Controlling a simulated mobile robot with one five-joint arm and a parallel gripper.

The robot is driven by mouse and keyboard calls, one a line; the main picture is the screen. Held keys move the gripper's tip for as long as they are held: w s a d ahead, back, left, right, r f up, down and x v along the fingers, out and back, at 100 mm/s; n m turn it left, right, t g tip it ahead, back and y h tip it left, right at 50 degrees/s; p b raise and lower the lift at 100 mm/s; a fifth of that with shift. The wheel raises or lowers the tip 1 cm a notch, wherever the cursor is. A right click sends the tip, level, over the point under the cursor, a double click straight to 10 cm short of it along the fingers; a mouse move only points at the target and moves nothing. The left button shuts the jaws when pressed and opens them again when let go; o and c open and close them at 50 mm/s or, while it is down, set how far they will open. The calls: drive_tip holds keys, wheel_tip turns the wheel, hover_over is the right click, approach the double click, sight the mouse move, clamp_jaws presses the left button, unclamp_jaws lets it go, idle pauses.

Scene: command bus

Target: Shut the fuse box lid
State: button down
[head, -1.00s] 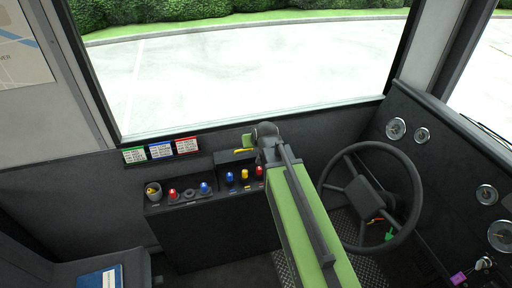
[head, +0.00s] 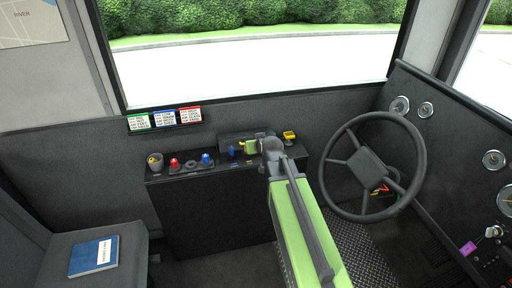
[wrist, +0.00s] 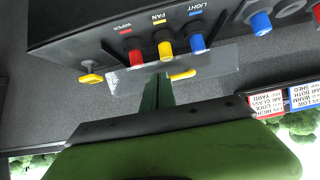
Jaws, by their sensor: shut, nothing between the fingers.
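The fuse box shows upside down in the wrist view as a dark console top with a red (wrist: 136,57), a yellow (wrist: 165,50) and a blue (wrist: 197,43) fuse exposed. A clear lid (wrist: 215,66) stands raised along their far side, with a yellow tab (wrist: 182,75). The tab also shows in the head view (head: 242,143). My gripper (wrist: 158,82) is shut and empty, its dark green fingers close to the lid and tab; I cannot tell if they touch. In the head view my gripper (head: 252,146) and wrist hide part of the fuse box; only the blue fuse (head: 232,151) shows there.
The windscreen wall is behind.

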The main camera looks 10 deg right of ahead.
wheel_tip(320, 180, down, 8)
drive_tip(key=b, duration=0.6)
drive_tip(key=shift+s+d+r, duration=0.25)
drive_tip(key=shift+s, duration=0.05)
